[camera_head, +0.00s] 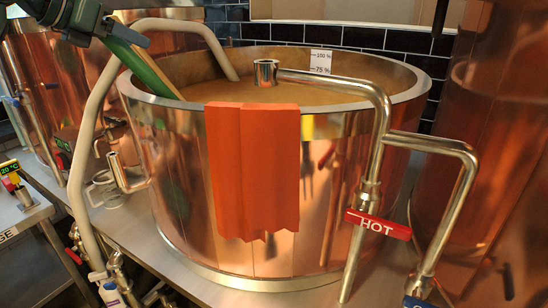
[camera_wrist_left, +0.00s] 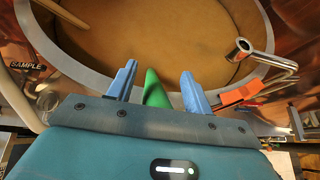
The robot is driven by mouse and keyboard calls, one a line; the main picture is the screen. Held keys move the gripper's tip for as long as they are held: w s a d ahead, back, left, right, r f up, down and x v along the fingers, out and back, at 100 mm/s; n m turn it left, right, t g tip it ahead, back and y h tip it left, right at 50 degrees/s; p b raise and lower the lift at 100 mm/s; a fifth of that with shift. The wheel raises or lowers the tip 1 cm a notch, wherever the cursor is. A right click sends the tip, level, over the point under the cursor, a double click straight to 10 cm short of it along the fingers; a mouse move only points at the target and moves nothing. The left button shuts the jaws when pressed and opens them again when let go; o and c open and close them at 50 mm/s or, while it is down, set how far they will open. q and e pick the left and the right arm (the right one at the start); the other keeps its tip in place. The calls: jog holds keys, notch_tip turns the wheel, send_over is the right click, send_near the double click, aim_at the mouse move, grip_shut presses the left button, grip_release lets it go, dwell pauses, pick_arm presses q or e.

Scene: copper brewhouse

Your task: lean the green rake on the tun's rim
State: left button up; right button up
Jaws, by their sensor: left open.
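The copper tun (camera_head: 175,170) has a broad steel rim (camera_head: 408,90) and brown mash (camera_head: 300,92) inside. The green rake (camera_head: 150,72) slants down from my left gripper to the tun's near-left rim; its lower end is hidden or ends there, I cannot tell which. My left gripper (camera_head: 125,36) is above the tun's left side. In the left wrist view its two blue fingers (camera_wrist_left: 157,86) stand apart, with the green rake (camera_wrist_left: 153,92) between them and a gap showing at its right side. The tun's rim (camera_wrist_left: 60,65) also shows there. My right gripper is in neither view.
An orange cloth (camera_head: 252,165) hangs over the tun's front rim. A steel pipe (camera_head: 345,86) with a red HOT handle (camera_head: 378,224) reaches over the rim at right. A pale hose (camera_head: 92,120) arches over the left rim.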

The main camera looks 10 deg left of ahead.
pick_arm(q)
jog(key=shift+s+a, duration=0.15)
jog(key=shift+s, duration=0.1)
jog(key=v, duration=1.2)
jog(key=shift+s+r, duration=0.25)
jog(key=shift+r, duration=0.1)
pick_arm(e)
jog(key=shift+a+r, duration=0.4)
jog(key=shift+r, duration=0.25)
